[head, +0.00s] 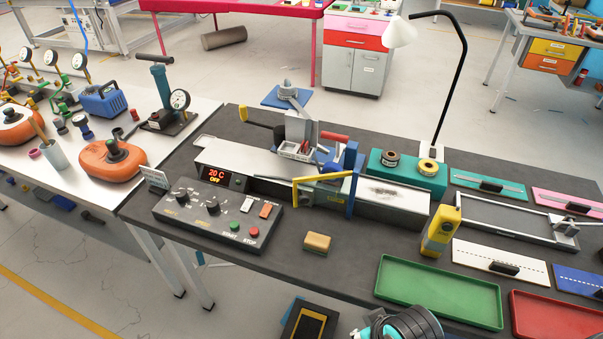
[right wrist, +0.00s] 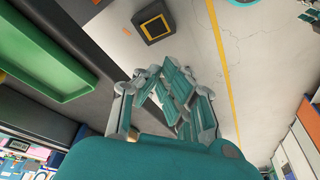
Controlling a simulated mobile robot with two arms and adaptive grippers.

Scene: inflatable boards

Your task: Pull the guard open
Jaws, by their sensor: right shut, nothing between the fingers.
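A yellow-edged guard (head: 324,178) sits at the front middle of the long grey bench machine (head: 390,199), beside a blue upright post. Its yellow bar runs across the machine's front edge, with a yellow frame part hanging below its left end. I cannot tell from this view whether it is fully closed. My right gripper is shut and empty in the right wrist view (right wrist: 178,90), over the floor beside the bench edge. In the head view only a teal and black part of my right arm shows at the bottom edge, well away from the guard. My left gripper is not in view.
A control box (head: 217,214) with knobs and buttons stands in front of the machine. A tan block (head: 317,243), a yellow handheld device (head: 440,232) and a green tray (head: 439,291) lie on the bench. A black lamp (head: 451,90) rises behind. Dark bench space is clear around the block.

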